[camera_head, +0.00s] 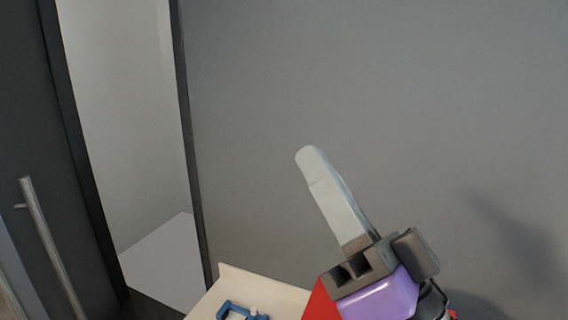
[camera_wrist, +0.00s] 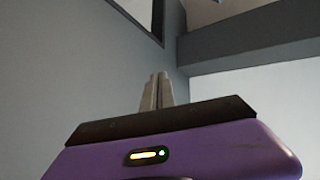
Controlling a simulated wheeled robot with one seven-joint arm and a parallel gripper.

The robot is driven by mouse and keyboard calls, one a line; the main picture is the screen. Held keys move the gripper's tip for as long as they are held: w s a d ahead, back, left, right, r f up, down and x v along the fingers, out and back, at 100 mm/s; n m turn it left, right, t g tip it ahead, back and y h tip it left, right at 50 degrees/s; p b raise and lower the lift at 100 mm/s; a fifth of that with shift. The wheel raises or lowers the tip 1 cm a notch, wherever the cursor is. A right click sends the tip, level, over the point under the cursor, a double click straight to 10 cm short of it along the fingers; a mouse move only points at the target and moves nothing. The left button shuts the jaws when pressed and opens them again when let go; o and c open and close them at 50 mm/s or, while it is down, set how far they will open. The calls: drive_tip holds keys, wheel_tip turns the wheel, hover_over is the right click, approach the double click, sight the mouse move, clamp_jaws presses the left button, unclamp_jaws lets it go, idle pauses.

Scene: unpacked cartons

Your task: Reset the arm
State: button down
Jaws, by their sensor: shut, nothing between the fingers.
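My gripper (camera_head: 306,155) is raised in front of the grey wall in the head view, its pale fingers pointing up and to the left. The fingers lie together with nothing between them. In the wrist view my gripper (camera_wrist: 160,76) shows as two grey fingers side by side above the dark and purple housing, pointing up toward the walls and ceiling. It touches nothing that I can see.
A pale counter or table (camera_head: 290,294) is at the bottom, partly hidden, with a blue object (camera_head: 240,312) on it, cut off by the frame edge. A plain grey wall (camera_head: 420,100) fills the right. At the left is a dark door with a metal handle (camera_head: 50,245) beside an opening.

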drive_tip(key=s+d+f+m+h+b, duration=0.1)
drive_tip(key=s+d+f+m+h, duration=0.1)
drive_tip(key=d+f+h, duration=0.45)
drive_tip(key=s+d+f+m+t+h, duration=0.15)
drive_tip(key=f+h, duration=0.25)
drive_tip(key=f, duration=0.5)
drive_tip(key=s+d+f+m+h+b, duration=0.1)
drive_tip(key=s+d+f+m+h, duration=0.15)
drive_tip(key=d+f+h, duration=0.4)
drive_tip(key=s+d+f+n+g+y+b, duration=0.1)
drive_tip(key=s+f+n+g, duration=0.4)
drive_tip(key=s+f, duration=1.7)
drive_tip(key=d+g+y, duration=0.1)
drive_tip(key=g, duration=0.2)
drive_tip(key=shift+s+n+y+b, duration=0.25)
drive_tip(key=shift+n+y+b, duration=0.05)
drive_tip(key=shift+n+b, duration=0.1)
drive_tip(key=shift+f, duration=0.1)
